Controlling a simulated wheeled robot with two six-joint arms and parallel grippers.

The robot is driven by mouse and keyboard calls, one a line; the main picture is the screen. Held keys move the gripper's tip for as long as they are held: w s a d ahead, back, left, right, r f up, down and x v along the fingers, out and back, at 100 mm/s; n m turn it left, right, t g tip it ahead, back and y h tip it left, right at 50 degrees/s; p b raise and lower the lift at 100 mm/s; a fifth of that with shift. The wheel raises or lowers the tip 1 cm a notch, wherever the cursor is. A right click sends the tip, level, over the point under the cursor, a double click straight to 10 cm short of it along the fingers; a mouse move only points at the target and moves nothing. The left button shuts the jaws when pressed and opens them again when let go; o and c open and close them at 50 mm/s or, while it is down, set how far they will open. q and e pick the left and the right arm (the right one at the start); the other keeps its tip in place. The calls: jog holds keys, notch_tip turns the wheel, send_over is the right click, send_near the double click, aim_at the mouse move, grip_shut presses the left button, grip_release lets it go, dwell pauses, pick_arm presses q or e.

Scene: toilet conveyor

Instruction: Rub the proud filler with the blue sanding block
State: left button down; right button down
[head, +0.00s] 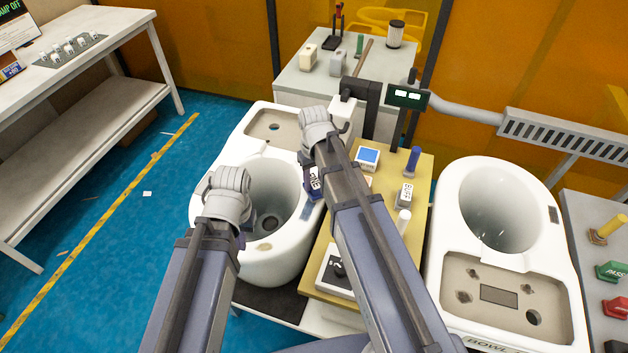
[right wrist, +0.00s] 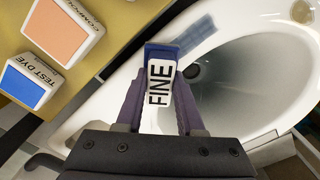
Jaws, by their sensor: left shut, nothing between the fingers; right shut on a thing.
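The blue sanding block (right wrist: 165,52) has a white face marked FINE. It is between the fingers of my right gripper (right wrist: 160,88), which is shut on it. In the head view the block (head: 314,184) is at the right rim of the left toilet bowl (head: 208,205). I cannot tell whether it touches the rim. A translucent bluish patch (right wrist: 196,36) lies on the rim beside the block. I cannot make out the proud filler for certain. My left gripper (head: 241,240) is shut and empty over the bowl's left side, mostly hidden by its wrist.
A second toilet (head: 463,263) stands at right. A grey table (head: 300,78) is behind. Open blue floor lies left.

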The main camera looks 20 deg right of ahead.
pick_arm(q)
jog(key=shift+f+b, duration=0.45)
jog(key=shift+f, duration=0.05)
pick_arm(e)
jog(key=shift+f, duration=0.5)
jog(key=shift+s+a, duration=0.1)
pick_arm(q)
jog(key=shift+r, duration=0.15)
pick_arm(e)
jog(key=shift+s+a+r, duration=0.1)
jog(key=shift+s+a, duration=0.35)
jog(key=shift+s, duration=0.2)
jog(key=shift+s+a+r, duration=0.1)
jog(key=shift+s+a, duration=0.3)
jog(key=shift+s, duration=0.25)
jog(key=shift+f, duration=0.1)
jog(key=shift+s+a+f, duration=0.1)
jog(key=shift+s+a, duration=0.4)
jog(key=shift+s, duration=0.2)
jog(key=shift+s+a, duration=0.45)
jog(key=shift+s, duration=0.25)
